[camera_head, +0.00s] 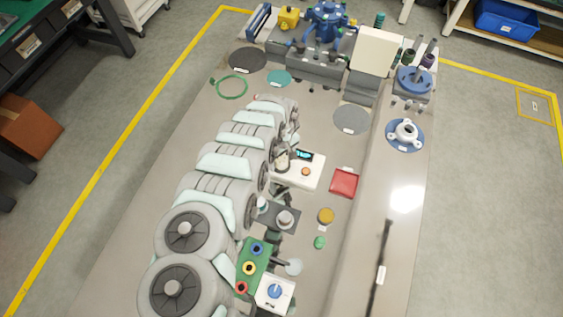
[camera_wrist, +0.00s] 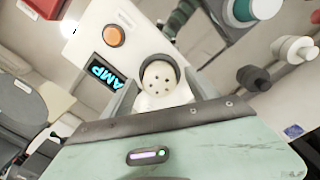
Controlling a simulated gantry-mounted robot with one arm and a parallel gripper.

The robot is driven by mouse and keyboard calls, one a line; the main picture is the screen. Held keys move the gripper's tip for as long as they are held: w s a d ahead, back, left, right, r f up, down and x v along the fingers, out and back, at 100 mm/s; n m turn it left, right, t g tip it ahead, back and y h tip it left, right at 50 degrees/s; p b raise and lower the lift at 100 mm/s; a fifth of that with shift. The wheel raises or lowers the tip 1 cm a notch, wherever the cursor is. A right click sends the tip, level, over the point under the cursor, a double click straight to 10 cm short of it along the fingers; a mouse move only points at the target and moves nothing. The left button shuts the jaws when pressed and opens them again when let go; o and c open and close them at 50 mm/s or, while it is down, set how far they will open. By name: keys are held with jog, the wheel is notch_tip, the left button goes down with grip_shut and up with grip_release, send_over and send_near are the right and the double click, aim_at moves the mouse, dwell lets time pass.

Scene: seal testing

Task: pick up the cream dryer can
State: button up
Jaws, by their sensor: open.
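The cream dryer can (camera_wrist: 166,98) shows in the wrist view, with a pale perforated cap and a dark ring around its top. In the head view the can (camera_head: 282,160) stands beside the white amplifier box, partly hidden by my arm. My gripper (camera_wrist: 161,84) is open, with a grey finger on each side of the can. I cannot tell whether either finger touches it. The gripper's green body hides the lower part of the can in the wrist view.
The white amplifier box (camera_head: 312,177) has a lit display and an orange button (camera_wrist: 114,36). A red tray (camera_head: 344,182) lies to its right. A grey block with a metal knob (camera_head: 285,218) stands nearer the front.

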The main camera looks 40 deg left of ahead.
jog(key=shift+f, duration=0.25)
jog(key=shift+c, duration=0.3)
grip_shut()
dwell(0.4)
jog(key=shift+r, duration=0.15)
notch_tip(320, 180, up, 18)
jog(key=r+p, duration=0.1)
jog(key=p, duration=0.3)
notch_tip(320, 180, up, 5)
jog(key=p, duration=0.5)
send_over(282, 159)
jog(key=shift+s+a+f, duration=0.1)
dwell(0.3)
